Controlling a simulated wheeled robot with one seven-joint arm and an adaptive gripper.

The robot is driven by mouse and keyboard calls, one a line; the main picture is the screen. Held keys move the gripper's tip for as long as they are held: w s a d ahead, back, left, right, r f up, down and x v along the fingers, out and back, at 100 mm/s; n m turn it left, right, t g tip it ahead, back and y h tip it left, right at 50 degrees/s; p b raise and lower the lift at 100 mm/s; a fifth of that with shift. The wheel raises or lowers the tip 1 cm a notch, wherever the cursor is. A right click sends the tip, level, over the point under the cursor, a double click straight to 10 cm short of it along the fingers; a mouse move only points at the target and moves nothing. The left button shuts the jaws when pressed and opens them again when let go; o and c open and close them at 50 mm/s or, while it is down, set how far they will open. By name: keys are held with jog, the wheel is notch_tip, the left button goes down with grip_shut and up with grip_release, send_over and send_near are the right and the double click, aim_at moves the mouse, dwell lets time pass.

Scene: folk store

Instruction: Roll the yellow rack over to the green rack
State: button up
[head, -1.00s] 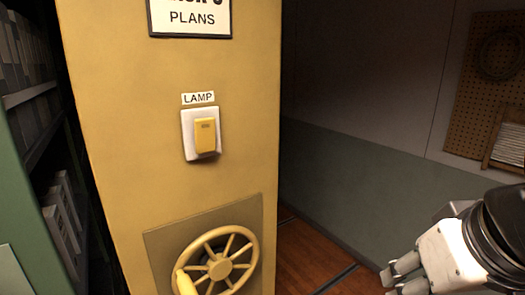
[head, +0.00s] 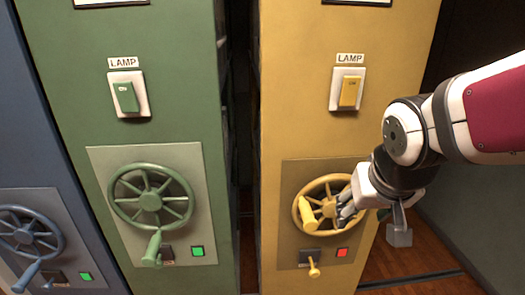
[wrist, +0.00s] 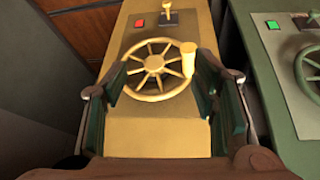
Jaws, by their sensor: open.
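The yellow rack (head: 290,120) stands right of the green rack (head: 180,110), with a narrow dark gap between them. The yellow rack's spoked handwheel (head: 325,179) has a knob (head: 307,214) on its left side. Below it are a red-lit button (head: 342,252) and a small yellow lever (head: 314,268). My gripper (head: 346,212) is open at the wheel's right side. In the wrist view, which is upside down, my open fingers (wrist: 160,85) frame the yellow wheel (wrist: 152,63), with its knob (wrist: 188,58) between them. Whether they touch the wheel I cannot tell.
The green rack has a handwheel (head: 150,201) and a green-lit button (head: 197,251). A blue rack (head: 20,130) stands at the far left. Right of the yellow rack there is open wooden floor (head: 400,262) with a floor rail (head: 420,279), and a wall beyond.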

jog(key=w+f+m, duration=0.1)
jog(key=w+f, duration=0.4)
jog(key=f, duration=0.2)
jog(key=m+t+y+p, duration=0.1)
jog(key=m+t+p, duration=0.5)
jog(key=m+t, duration=1.45)
send_near(307, 214)
notch_tip(307, 214, up, 5)
jog(key=s+m+g, duration=0.2)
jog(key=m+g, duration=0.5)
jog(key=g, duration=0.1)
jog(key=shift+w+d+f, duration=0.1)
jog(key=shift+d, duration=0.2)
jog(key=shift+w, duration=0.1)
jog(key=shift+w+b, duration=0.65)
jog(key=shift+w, duration=4.75)
